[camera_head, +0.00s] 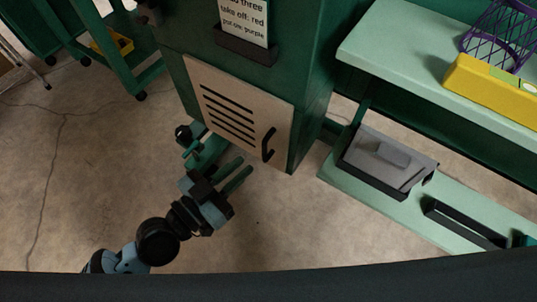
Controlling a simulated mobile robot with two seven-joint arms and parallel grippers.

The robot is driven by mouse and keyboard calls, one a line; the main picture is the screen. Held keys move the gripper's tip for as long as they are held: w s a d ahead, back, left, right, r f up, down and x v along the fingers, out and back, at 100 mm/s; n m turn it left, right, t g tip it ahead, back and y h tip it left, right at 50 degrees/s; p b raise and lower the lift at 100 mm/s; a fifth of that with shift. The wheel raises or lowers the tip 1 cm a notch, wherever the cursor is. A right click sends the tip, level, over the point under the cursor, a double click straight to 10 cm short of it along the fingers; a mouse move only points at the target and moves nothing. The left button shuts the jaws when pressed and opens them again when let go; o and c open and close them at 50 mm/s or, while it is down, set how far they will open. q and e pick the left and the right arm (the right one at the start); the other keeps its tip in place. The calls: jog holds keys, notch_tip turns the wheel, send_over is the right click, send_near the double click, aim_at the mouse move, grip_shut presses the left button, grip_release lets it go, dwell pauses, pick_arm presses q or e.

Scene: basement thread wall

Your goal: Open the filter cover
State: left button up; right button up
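The filter cover (235,112) is a beige panel with several black slots, set low on the front of a dark green cabinet (310,105). It looks shut. A black curved handle (268,144) sits near its lower right corner. My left gripper (237,170) is below the cover's lower edge, a little left of the handle and apart from it. Its two fingers are spread with nothing visible between them. My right gripper is not in view.
A light green bench (390,45) at the right carries a yellow box (490,90) and a purple wire basket (500,35). A lower shelf (400,212) holds a grey lidded box (388,160) and a black tray (465,225). Concrete floor at the left is mostly clear.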

aim_at(265, 145)
pick_arm(q)
jog(key=shift+p+x, duration=0.45)
jog(key=shift+x, duration=3.55)
grip_shut()
